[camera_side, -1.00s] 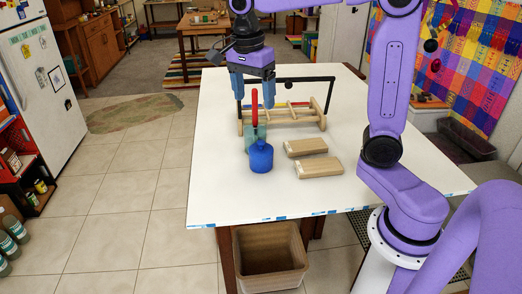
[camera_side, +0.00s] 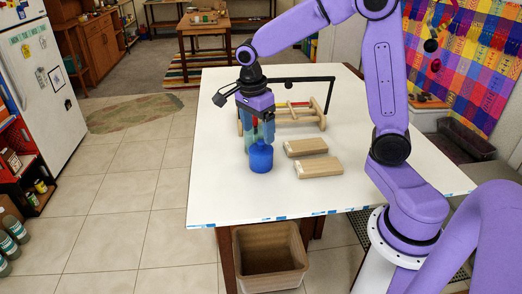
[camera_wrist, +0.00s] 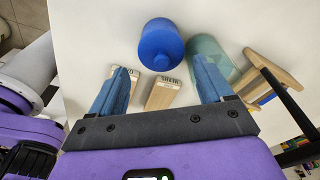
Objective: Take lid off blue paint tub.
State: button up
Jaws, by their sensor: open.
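The blue paint tub (camera_side: 261,158) stands upright on the white table, and its top is partly covered by my gripper in the side view. In the wrist view the blue tub (camera_wrist: 160,48) sits ahead of and between my fingers, with a small knob-like bump on it. I cannot make out a seam between lid and tub. My gripper (camera_side: 258,138) points down just above and behind the tub, open; its blue fingers (camera_wrist: 162,72) are spread with nothing held. I cannot tell whether a finger touches anything.
A greenish translucent container (camera_wrist: 207,58) stands right beside the tub. Two wooden blocks (camera_side: 306,146) (camera_side: 319,167) lie to its right. A wooden rack (camera_side: 308,114) and a black bar frame (camera_side: 312,79) are behind. The table's front left is clear.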

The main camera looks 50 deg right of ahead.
aim_at(261, 141)
jog(key=f, duration=0.2)
jog(key=d+f, duration=0.1)
jog(key=f, duration=0.1)
jog(key=shift+s+d+f, duration=0.1)
jog(key=shift+f, duration=0.65)
jog(key=c, duration=0.7)
